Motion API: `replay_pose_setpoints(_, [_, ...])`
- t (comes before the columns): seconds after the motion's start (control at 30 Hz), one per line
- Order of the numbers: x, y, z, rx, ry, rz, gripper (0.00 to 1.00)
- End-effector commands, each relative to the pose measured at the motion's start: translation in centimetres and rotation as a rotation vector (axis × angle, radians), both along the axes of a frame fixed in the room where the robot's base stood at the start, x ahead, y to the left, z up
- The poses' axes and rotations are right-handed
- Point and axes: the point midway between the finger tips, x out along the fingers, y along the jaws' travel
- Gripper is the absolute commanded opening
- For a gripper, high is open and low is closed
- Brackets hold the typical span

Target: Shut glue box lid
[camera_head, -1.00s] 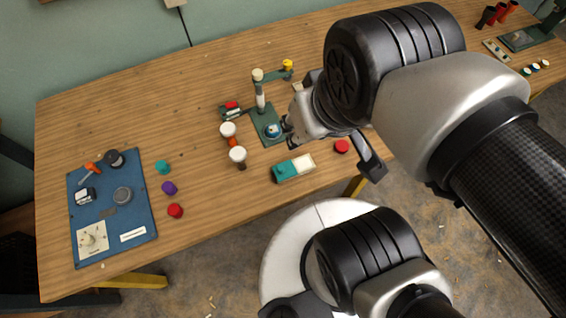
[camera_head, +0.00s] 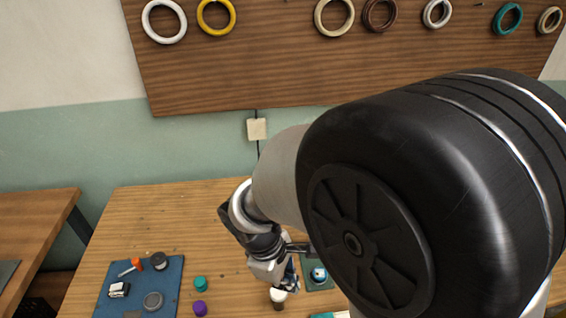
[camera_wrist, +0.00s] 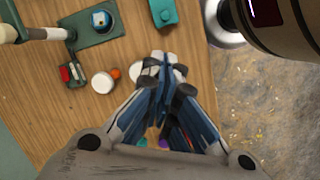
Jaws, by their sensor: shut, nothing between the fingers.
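A teal box with a white part, which I take to be the glue box, shows only as a strip at the bottom edge of the head view (camera_head: 322,315). In the wrist view its teal part (camera_wrist: 163,12) is at the top edge, and the rest is cut off. I cannot tell how its lid stands. My gripper (camera_head: 288,278) is shut and empty, pointing down over the table, to the left of the box in the head view. In the wrist view its fingers (camera_wrist: 160,85) are together, below the box and partly over a white-topped goblet drum (camera_wrist: 150,72).
Another white-topped drum (camera_wrist: 103,83) stands beside a small tray (camera_wrist: 72,74). A green stand base (camera_wrist: 98,25) holds a blue-and-white piece. A blue board (camera_head: 140,285) with tools lies at left, near teal (camera_head: 201,284) and purple (camera_head: 200,308) knobs. My arm hides the right side.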

Motion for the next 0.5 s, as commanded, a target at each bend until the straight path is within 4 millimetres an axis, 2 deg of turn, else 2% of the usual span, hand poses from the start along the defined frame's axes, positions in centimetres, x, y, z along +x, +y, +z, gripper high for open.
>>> replay_pose_setpoints(0.03, [0.0,1.0,-2.0,-0.030,0.043,0.077,0.00])
replay_pose_setpoints(0.2, [-0.1,3.0,-6.4,-0.090,0.126,0.260,0.00])
replay_pose_setpoints(0.37, [-0.3,3.6,-8.2,-0.112,0.156,0.330,0.00])
replay_pose_setpoints(0.5, [-0.4,3.2,-9.5,-0.114,0.160,0.335,0.00])
